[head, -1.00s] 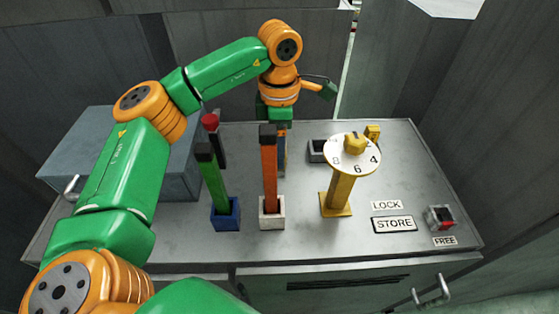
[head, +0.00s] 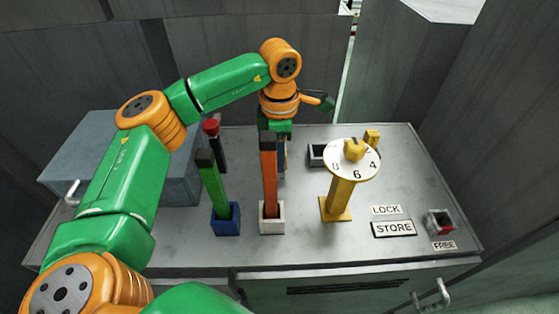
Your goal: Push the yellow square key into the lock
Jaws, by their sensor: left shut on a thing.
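My left gripper (head: 282,152) points down behind the orange lever. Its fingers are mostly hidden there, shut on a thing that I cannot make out. My right gripper is not in view.
The white dial (head: 345,165) tops a yellow post. A grey-red socket (head: 439,222) sits by the LOCK, STORE and FREE labels. The right bench top is mostly clear.

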